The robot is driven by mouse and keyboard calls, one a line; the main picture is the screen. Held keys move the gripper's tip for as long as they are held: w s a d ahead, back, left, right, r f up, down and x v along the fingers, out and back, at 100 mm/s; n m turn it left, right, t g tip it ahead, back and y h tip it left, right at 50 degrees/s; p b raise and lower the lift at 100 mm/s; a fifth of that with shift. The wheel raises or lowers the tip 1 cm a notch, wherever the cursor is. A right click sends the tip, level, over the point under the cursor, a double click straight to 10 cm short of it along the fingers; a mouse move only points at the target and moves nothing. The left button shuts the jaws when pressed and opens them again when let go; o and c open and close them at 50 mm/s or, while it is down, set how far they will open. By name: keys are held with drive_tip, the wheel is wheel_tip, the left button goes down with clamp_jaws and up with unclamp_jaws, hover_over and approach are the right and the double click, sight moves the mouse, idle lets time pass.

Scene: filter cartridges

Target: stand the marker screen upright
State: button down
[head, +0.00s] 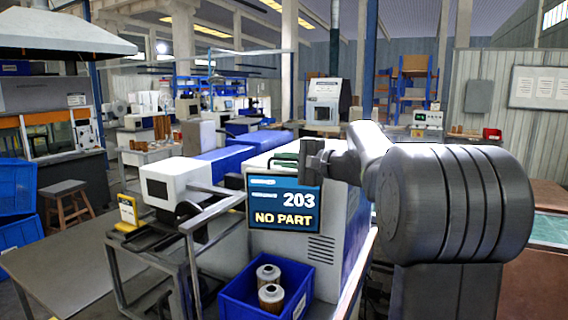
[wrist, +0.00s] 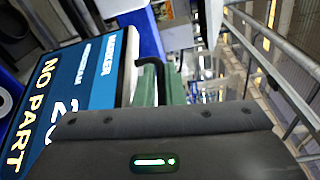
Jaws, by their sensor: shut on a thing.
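The marker screen (head: 284,205) is a blue panel with a dark frame, reading "203" and "NO PART". It is at the front of a white machine, in the middle of the head view, and looks close to upright; its exact tilt is hard to tell. It also fills the left of the wrist view (wrist: 75,85), turned sideways, reading "MARKER". My gripper (head: 291,160) is at the screen's top edge, its green fingers (wrist: 147,88) shut at a dark bent bar (wrist: 152,64) there. The exact contact is partly hidden by the gripper body.
A blue bin (head: 265,308) with two filter cartridges (head: 269,282) sits below the screen. A metal rail (head: 212,213) and a white box-shaped unit (head: 178,182) stand to the left.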

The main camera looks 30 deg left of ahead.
drive_tip(key=c, duration=1.8)
unclamp_jaws()
drive_tip(key=shift+s, duration=0.1)
drive_tip(key=shift+d, duration=0.1)
drive_tip(key=d+b, duration=0.2)
drive_tip(key=d, duration=1.1)
drive_tip(key=shift+d+r, duration=0.35)
drive_tip(key=shift+a, duration=0.1)
drive_tip(key=a, duration=0.4)
drive_tip(key=a+p, duration=0.1)
drive_tip(key=a, duration=0.4)
drive_tip(key=a+p, duration=0.1)
drive_tip(key=a, duration=0.3)
drive_tip(key=shift+a+f, duration=0.35)
drive_tip(key=shift+a, duration=0.05)
drive_tip(key=shift+d, duration=0.1)
